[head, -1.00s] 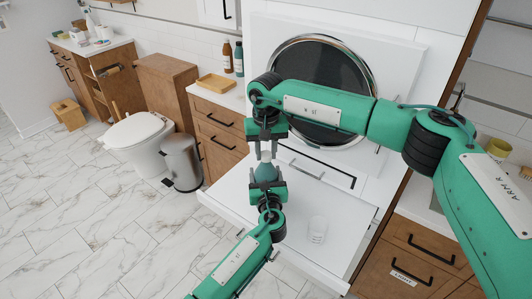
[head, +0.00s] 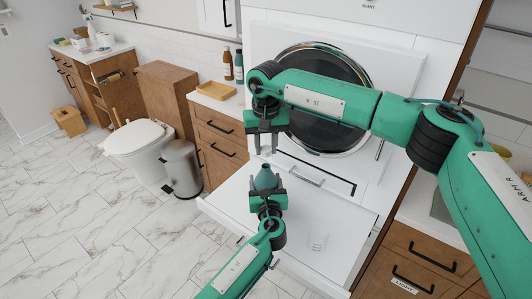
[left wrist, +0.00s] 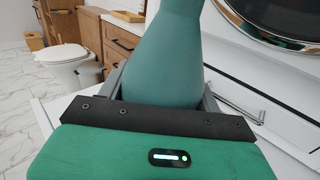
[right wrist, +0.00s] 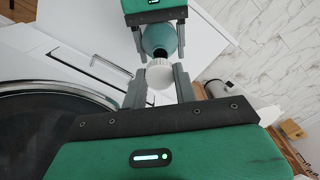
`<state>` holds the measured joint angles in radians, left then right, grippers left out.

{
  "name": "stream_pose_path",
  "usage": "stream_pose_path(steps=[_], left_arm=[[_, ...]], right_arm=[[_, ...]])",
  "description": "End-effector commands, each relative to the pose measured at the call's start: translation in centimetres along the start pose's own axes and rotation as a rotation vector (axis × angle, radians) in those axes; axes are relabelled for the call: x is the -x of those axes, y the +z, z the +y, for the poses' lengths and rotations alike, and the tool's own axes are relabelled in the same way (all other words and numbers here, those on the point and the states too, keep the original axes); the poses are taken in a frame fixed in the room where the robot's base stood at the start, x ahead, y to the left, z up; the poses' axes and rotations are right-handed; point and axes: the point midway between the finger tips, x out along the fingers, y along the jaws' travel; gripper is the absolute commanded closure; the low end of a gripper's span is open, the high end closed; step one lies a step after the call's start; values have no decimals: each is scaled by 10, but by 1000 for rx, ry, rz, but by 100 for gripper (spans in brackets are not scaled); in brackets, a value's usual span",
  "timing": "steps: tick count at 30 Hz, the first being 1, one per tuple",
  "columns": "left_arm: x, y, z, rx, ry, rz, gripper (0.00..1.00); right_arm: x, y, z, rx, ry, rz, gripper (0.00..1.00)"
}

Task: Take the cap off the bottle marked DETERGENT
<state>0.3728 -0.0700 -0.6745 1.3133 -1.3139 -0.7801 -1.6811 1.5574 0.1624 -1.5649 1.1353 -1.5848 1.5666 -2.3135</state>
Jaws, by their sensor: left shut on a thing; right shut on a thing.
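The teal bottle (head: 265,180) stands upright over the pulled-out white drawer or shelf (head: 335,205); no DETERGENT marking shows. My left gripper (head: 267,193) is shut around its body, and the teal body fills the middle of the left wrist view (left wrist: 168,60). My right gripper (head: 266,148) is above the bottle with its fingers pointing down. It is shut on the white cap (right wrist: 160,74), seen between its fingers in the right wrist view. The cap is apart from the bottle, whose dark open neck (right wrist: 160,54) shows.
A clear cup (head: 317,239) stands on the white surface to the right of the bottle. The round appliance door (head: 330,75) is behind my right arm. Two bottles (head: 228,65) and a wooden tray (head: 216,90) are on the counter. A bin (head: 181,168) and toilet (head: 140,140) stand left.

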Motion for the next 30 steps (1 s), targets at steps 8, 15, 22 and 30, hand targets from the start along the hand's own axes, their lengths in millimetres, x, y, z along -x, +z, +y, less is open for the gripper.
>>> stream_pose_path(steps=[8, 15, 22, 30], left_arm=[[0, -1, 0, 0, 0, 1, 29], [0, 0, 0, 0, 0, 1, 10], [4, -1, 0, 0, 0, 1, 10], [46, -3, 0, 2, -1, 2, 10]], right_arm=[[4, 0, 0, 0, 1, -1, 98], [4, 0, 0, 0, 1, -1, 98], [3, 0, 0, 0, 1, -1, 99], [-4, 0, 0, 0, 1, -1, 99]])
